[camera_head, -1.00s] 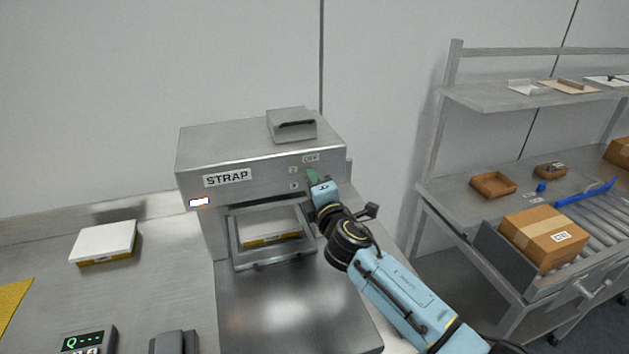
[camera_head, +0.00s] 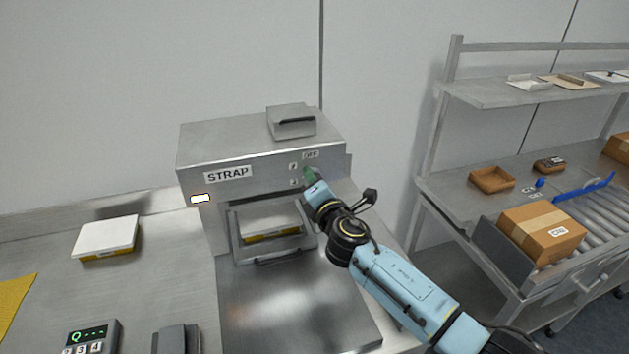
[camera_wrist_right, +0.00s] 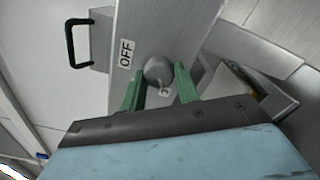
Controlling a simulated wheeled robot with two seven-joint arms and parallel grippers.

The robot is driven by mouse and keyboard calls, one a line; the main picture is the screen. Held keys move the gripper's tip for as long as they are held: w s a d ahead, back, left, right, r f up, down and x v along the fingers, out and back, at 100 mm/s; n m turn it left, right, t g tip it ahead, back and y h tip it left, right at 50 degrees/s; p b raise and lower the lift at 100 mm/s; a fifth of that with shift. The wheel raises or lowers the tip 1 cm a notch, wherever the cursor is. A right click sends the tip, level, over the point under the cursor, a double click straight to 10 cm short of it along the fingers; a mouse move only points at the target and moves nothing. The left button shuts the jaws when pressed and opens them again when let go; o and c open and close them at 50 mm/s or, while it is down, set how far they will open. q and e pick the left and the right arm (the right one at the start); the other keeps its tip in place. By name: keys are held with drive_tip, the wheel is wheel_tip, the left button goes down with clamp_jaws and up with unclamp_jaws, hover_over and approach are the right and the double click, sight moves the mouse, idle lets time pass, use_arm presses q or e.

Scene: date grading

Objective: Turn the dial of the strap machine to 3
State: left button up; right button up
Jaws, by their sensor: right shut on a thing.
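The strap machine (camera_head: 240,160) is a steel box with a STRAP label, standing on the steel bench at the centre. Its dial (camera_wrist_right: 158,70) is a round grey knob on the front, seen between the green fingers in the right wrist view. My right gripper (camera_head: 309,174) is at the dial, its fingers (camera_wrist_right: 160,86) one on each side and shut on it. The OFF label (camera_wrist_right: 126,53) is beside the dial. Other marks sit left of the gripper in the head view, too small to read surely. The dial's setting is hidden by my gripper. My left gripper is not in view.
A box with a white lid (camera_head: 106,237) lies on the bench at left. A similar box (camera_head: 271,229) sits in the machine's opening. A keypad (camera_head: 88,338) is at the front left. A shelf rack with a roller conveyor and carton (camera_head: 541,233) stands at right.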

drive_tip(key=o, duration=1)
drive_tip(key=shift+s, duration=0.15)
drive_tip(key=p+v, duration=0.1)
drive_tip(key=v, duration=1.2)
drive_tip(key=shift+d, duration=0.1)
